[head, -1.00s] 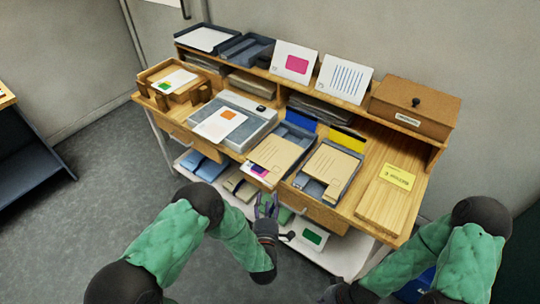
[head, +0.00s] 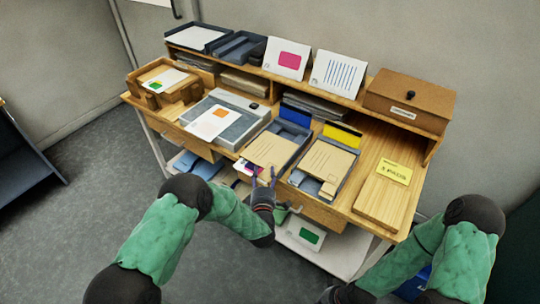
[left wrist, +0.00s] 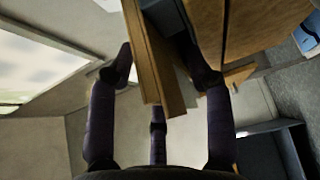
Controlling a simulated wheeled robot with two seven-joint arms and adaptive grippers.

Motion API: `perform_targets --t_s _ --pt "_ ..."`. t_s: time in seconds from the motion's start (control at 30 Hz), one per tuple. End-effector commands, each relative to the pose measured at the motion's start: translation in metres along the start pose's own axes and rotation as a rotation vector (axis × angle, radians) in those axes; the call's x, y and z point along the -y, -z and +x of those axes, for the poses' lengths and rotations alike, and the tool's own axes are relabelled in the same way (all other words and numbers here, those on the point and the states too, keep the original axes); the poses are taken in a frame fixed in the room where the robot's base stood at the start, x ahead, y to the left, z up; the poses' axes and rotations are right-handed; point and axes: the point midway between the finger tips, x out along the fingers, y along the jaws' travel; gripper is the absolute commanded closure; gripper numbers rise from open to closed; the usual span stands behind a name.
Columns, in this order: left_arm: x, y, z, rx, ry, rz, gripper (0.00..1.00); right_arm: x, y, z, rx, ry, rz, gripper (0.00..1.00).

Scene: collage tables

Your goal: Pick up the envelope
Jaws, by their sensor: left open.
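Several envelope-like pieces are in view, and I cannot tell which one the task means. A brown envelope (head: 270,153) lies in the left front tray (head: 290,134), and another brown envelope (head: 327,163) lies in the right front tray. A white piece with pink and purple marks (head: 247,169) pokes out at the desk's front edge, partly hidden. My left gripper (head: 264,176) is open and empty at the front edge, beside that white piece. In the left wrist view its fingers (left wrist: 161,72) are apart around a wooden edge. My right gripper is barely visible at the bottom.
The wooden desk (head: 385,150) has a raised back shelf with white cards and a brown box (head: 408,101). A wooden board (head: 383,200) lies at right. A white lower shelf (head: 340,258) is below.

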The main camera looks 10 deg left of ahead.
Motion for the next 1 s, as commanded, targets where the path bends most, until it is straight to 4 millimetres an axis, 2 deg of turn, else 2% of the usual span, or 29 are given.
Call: perform_targets --t_s 0.17,0.2,0.37,0.77,1.0 --pt "0.000 0.000 0.000 0.001 0.001 0.000 0.48 0.000 0.000 -0.001 0.000 0.000 0.000 1.00" --pt "0.000 0.000 0.000 0.001 0.001 0.000 0.54 0.000 0.000 -0.001 0.000 0.000 0.000 1.00" --pt "0.000 0.000 0.000 0.001 0.001 0.000 0.99 0.000 0.000 -0.001 0.000 0.000 0.000 1.00" --pt "0.000 0.000 -0.001 0.001 0.002 0.000 1.00 0.000 0.000 -0.001 0.000 0.000 0.000 1.00" --pt "-0.014 -0.001 0.000 0.002 0.001 0.000 1.00 0.003 0.000 -0.009 0.000 0.000 0.000 1.00"
